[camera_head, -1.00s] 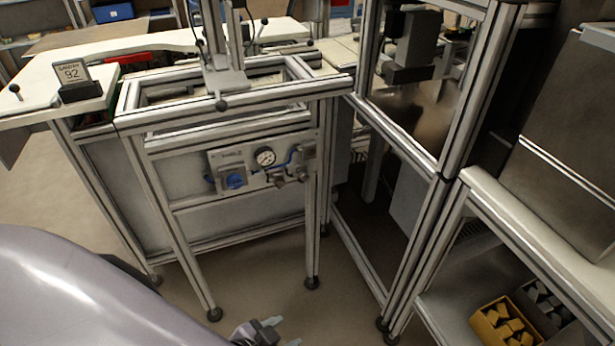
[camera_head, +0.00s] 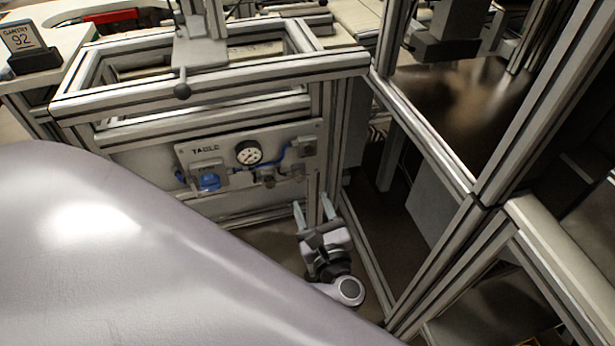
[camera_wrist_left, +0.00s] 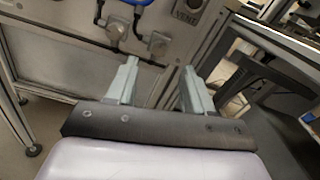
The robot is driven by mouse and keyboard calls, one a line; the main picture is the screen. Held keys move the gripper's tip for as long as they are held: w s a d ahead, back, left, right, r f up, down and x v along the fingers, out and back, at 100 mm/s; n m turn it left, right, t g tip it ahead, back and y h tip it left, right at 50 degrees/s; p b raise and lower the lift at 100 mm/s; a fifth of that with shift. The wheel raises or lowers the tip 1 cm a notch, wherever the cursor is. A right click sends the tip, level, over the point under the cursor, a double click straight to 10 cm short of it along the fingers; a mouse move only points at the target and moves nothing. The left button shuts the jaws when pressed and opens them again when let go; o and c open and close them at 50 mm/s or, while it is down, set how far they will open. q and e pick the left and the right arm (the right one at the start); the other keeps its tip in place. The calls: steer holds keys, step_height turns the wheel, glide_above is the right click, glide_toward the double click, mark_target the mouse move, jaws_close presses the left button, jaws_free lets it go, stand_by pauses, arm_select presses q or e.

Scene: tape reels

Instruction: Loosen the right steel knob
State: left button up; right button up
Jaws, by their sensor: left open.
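The right steel knob (camera_head: 297,172) is a small grey fitting low on the valve panel (camera_head: 230,165), right of the round gauge (camera_head: 249,152). In the left wrist view the right steel knob (camera_wrist_left: 158,43) lies just beyond my fingertips, roughly between them. The left steel knob (camera_head: 266,180) sits beside it and shows in the wrist view too (camera_wrist_left: 116,29). My left gripper (camera_head: 312,208) is open and empty, below and slightly right of the knobs, fingers pointing up toward the panel. In the left wrist view its fingers (camera_wrist_left: 160,66) are apart. My right gripper is out of view.
A blue knob (camera_head: 208,182) is on the panel's left. A plate marked VENT (camera_wrist_left: 187,12) is above right of the knobs. Frame posts (camera_head: 430,260) stand right of my gripper. My own arm covers the lower left of the head view.

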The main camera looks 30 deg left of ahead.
mark_target(301, 178)
arm_select(q)
steer(key=x, duration=0.6)
steer(key=shift+w+a, duration=0.15)
steer(key=shift+a, duration=0.2)
jaws_close()
